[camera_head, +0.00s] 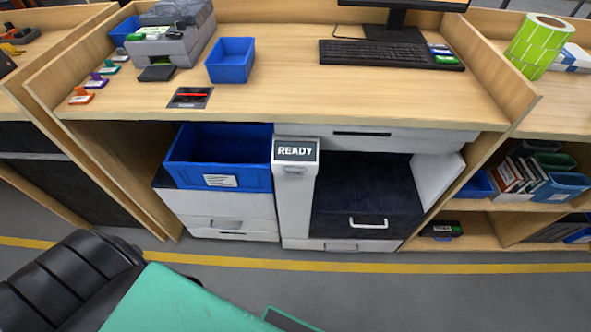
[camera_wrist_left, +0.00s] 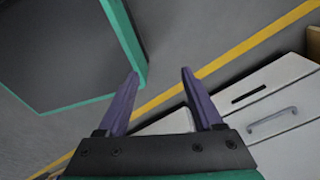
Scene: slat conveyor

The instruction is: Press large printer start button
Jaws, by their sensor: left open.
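A large white machine (camera_head: 293,205) with a black READY display (camera_head: 296,151) on top stands under the desk in the head view. A small grey part (camera_head: 294,170) sits just below the display; I cannot tell whether it is the start button. My left gripper (camera_wrist_left: 158,76) is open and empty in the left wrist view, its two purple fingers apart above the floor. White drawer fronts (camera_wrist_left: 285,90) show to its right. In the head view my left arm enters at the lower left and its fingers are hidden. My right gripper is not in view.
A blue bin (camera_head: 220,158) stands on white drawers left of the machine. The desktop (camera_head: 290,85) holds a small grey printer (camera_head: 170,42), a blue tray (camera_head: 231,60) and a keyboard (camera_head: 385,54).

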